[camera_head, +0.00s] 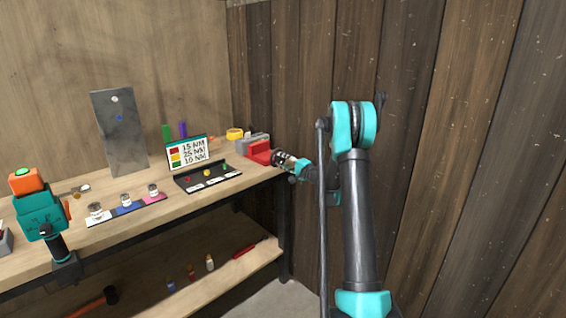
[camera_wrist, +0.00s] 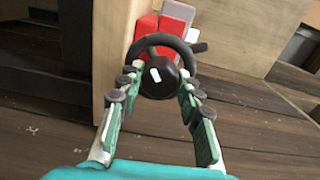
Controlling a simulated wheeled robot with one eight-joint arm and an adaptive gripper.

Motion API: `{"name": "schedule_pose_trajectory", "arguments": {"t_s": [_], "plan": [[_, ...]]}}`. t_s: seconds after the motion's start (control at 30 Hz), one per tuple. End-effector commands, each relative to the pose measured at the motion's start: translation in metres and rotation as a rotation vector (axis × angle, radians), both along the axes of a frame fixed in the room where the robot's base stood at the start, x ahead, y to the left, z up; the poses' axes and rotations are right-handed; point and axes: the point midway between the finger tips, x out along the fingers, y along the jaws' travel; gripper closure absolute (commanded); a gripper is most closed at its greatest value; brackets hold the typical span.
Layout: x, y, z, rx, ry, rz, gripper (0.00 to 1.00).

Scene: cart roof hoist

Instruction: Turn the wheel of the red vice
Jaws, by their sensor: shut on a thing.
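The red vice (camera_head: 261,152) is mounted at the right end of the workbench in the head view. It also shows at the top of the wrist view (camera_wrist: 147,28), with its dark round wheel (camera_wrist: 187,53) and black hub facing me. My gripper (camera_wrist: 159,84) is shut on the wheel, one finger at each side of the hub. In the head view my gripper (camera_head: 290,161) reaches the vice from the right, and the wheel is mostly hidden behind it.
The workbench (camera_head: 140,222) holds a grey upright plate (camera_head: 120,130), a torque sign (camera_head: 187,154), a black tray (camera_head: 208,178), small jars and a teal tool (camera_head: 40,213). A lower shelf (camera_head: 215,283) carries a few items. A wooden wall (camera_head: 430,120) stands close on the right.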

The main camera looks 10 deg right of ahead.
Motion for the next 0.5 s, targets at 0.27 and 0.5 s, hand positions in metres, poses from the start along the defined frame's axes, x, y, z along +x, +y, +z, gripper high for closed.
{"name": "schedule_pose_trajectory", "arguments": {"t_s": [0.27, 0.5], "plan": [[-0.0008, 0.0001, -0.0011, -0.169, -0.121, 0.001, 0.94], [-0.0009, 0.0, -0.0014, -0.256, -0.185, 0.001, 0.94]]}}
